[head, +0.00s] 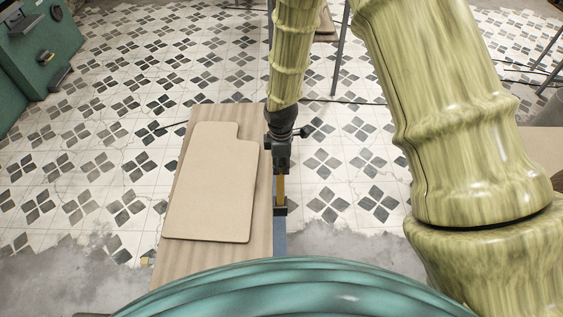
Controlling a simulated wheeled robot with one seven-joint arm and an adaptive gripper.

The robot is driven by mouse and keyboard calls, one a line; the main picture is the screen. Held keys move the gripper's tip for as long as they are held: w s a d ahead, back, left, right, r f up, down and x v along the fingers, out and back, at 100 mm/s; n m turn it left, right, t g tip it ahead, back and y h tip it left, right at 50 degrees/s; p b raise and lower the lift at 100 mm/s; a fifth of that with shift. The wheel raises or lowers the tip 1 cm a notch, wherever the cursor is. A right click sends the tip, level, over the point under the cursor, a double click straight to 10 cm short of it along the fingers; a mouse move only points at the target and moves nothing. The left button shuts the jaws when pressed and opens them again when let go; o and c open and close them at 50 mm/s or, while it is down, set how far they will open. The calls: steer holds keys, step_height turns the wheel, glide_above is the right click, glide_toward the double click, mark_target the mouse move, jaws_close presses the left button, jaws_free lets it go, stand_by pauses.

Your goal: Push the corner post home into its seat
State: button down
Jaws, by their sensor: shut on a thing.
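My gripper (281,168), dark grey, points down just right of the pale board and is shut on a slim yellow-brown post (281,189). The post shows as a short length below the fingers. Its lower end meets, or lines up with, a small dark block (281,211), which may be the seat. I cannot tell whether the post is in the block or only in front of or above it. The upper part of the post is hidden by the gripper.
A beige board (212,185) with a stepped upper-right corner lies on a wood-grained surface (172,255) left of the gripper. A blue-grey strip (280,238) runs below the dark block. A green cabinet (40,50) stands at upper left. Tiled floor (345,180) lies to the right.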

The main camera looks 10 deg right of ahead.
steer(key=shift+f, duration=0.4)
steer(key=c, duration=1.1)
jaws_free()
steer(key=shift+r, duration=0.1)
step_height(320, 180, up, 12)
steer(key=shift+f, duration=0.1)
steer(key=shift+d, duration=0.1)
